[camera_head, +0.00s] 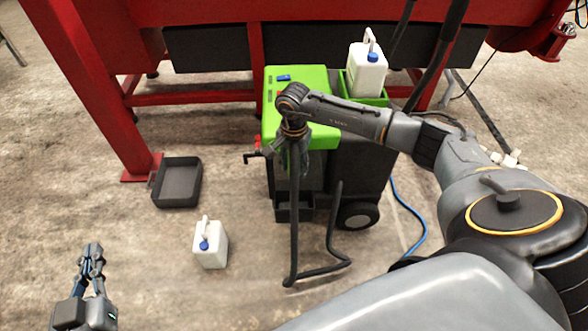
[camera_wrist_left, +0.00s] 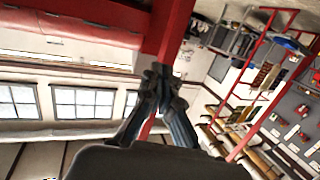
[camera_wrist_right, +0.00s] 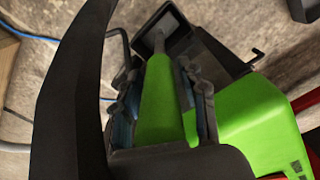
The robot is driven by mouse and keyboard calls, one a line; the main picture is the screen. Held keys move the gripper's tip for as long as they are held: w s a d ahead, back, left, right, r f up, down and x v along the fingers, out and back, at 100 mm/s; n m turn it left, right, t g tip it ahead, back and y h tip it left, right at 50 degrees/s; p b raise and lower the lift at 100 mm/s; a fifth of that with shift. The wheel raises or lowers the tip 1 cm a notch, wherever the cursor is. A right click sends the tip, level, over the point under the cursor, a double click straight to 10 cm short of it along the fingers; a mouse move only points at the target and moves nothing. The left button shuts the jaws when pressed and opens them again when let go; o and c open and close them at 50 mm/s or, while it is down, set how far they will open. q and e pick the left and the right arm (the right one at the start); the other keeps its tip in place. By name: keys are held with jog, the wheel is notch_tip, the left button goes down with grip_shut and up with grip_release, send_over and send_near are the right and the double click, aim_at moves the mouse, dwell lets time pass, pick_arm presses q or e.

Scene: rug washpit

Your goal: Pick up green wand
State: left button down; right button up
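The green wand (camera_wrist_right: 158,100) shows in the right wrist view as a green tapered body with a grey tip pointing into a black holder (camera_wrist_right: 170,30). My right gripper (camera_wrist_right: 158,80) is around it, with one finger on each side. The fingers look open, with small gaps at the tips. In the head view my right gripper points down in front of the green-topped machine (camera_head: 318,80), and the wand is hard to make out there. My left gripper (camera_head: 91,252) is shut and empty at the lower left, away from the machine; it also shows in the left wrist view (camera_wrist_left: 161,75).
A white jug (camera_head: 210,245) and a black tray (camera_head: 177,182) stand on the floor left of the machine. Another white jug (camera_head: 366,72) sits on the machine. A red frame (camera_head: 105,75) spans the back. A blue hose (camera_head: 412,215) lies to the right. The front-left floor is mostly clear.

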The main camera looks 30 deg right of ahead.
grip_shut()
jog(key=shift+r, duration=0.15)
